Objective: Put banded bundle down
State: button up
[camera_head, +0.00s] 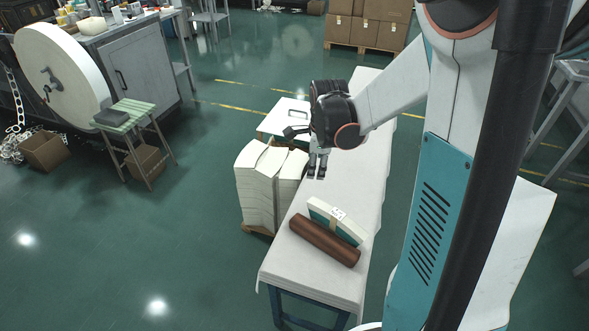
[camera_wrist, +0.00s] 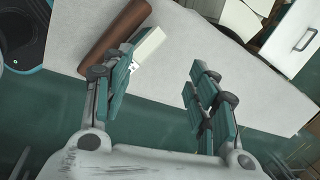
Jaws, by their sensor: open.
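The banded bundle (camera_head: 338,221) is a block of white sheets with a teal face, a pale band and a small white label. It rests on the white-covered table (camera_head: 290,262), alongside a brown roll (camera_head: 324,240). My gripper (camera_head: 317,166) is above the table, behind the bundle in the head view, open and apart from it. In the wrist view my gripper (camera_wrist: 158,95) has its fingers spread with nothing between them. There the bundle (camera_wrist: 149,45) shows beyond the left finger, which hides part of it, and the brown roll (camera_wrist: 115,38) lies beside it.
Tall stacks of white sheets (camera_head: 256,190) stand on a pallet left of the table. A green-topped stool (camera_head: 124,117) and a machine with a large wheel (camera_head: 62,75) are at left. The table's far part is clear.

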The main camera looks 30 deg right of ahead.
jog(key=s+d+f+m+g+p, duration=0.1)
jog(key=s+d+f+m+g, duration=0.1)
jog(key=s+d+f+m, duration=0.45)
jog(key=b, duration=0.3)
send_over(338, 214)
jog(key=shift+m+y, duration=0.4)
jog(key=shift+m, duration=0.05)
notch_tip(338, 214, down, 10)
jog(key=shift+w+d+r, duration=0.15)
jog(key=shift+a+f+b, duration=0.15)
jog(key=shift+f+b, duration=0.65)
jog(key=shift+f, duration=0.8)
jog(key=shift+a+f+b, duration=0.1)
jog(key=shift+f+b, duration=0.65)
jog(key=shift+f, duration=0.85)
jog(key=shift+c, duration=0.3)
jog(key=shift+r, duration=0.1)
grip_shut()
